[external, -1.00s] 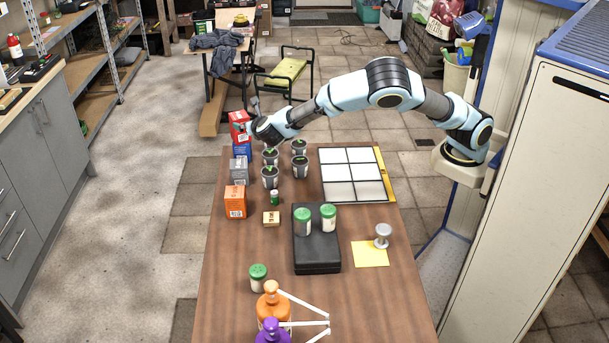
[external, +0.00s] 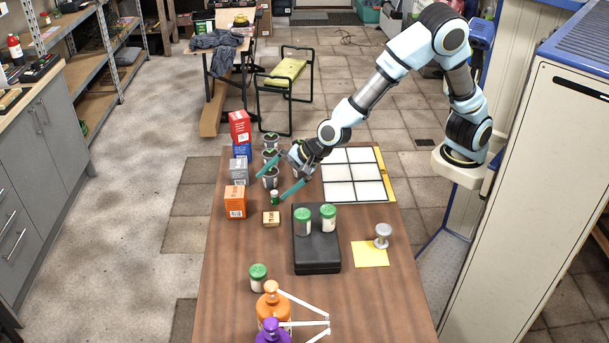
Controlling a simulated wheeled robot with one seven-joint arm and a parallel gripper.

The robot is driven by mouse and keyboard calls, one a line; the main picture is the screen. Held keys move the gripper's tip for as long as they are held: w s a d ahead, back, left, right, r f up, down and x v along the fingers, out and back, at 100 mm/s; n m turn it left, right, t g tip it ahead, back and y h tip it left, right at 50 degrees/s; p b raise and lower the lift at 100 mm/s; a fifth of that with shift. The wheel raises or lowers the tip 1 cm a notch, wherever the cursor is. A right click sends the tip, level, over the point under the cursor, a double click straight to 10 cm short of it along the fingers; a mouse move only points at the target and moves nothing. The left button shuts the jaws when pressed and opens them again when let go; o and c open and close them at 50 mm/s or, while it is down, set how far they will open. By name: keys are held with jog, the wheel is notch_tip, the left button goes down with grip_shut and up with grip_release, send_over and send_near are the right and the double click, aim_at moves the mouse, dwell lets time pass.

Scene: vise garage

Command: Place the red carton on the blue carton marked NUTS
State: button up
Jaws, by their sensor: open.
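The red carton (external: 240,126) stands upright directly above the blue carton (external: 241,151) and appears to rest on top of it, at the far left of the table. The blue carton's lower part is hidden behind a grey carton (external: 239,171), and its marking is too small to read. My gripper (external: 270,187) is open and empty, with its two teal fingers spread apart. It is in front and to the right of the red carton, clear of it, over the area of the small pots.
An orange carton (external: 235,203) stands in front of the grey one. Several dark pots (external: 270,140) with green tops stand near my gripper, partly hidden by it.

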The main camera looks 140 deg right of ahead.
jog(key=s+a+n+y, duration=0.2)
jog(key=a+n, duration=0.4)
jog(key=a, duration=0.2)
jog(key=s+a+n+y, duration=0.2)
jog(key=a+n+y, duration=0.1)
jog(key=a+n, duration=0.4)
jog(key=s+a+f+n+g+y, duration=0.1)
jog(key=s+a+n+g, duration=0.2)
jog(key=s+a+n, duration=1.1)
jog(key=s+n, duration=0.1)
jog(key=n, duration=0.1)
jog(key=shift+s+a+f+n+g, duration=0.15)
jog(key=shift+s+f+n+g, duration=0.15)
jog(key=shift+s+g, duration=0.1)
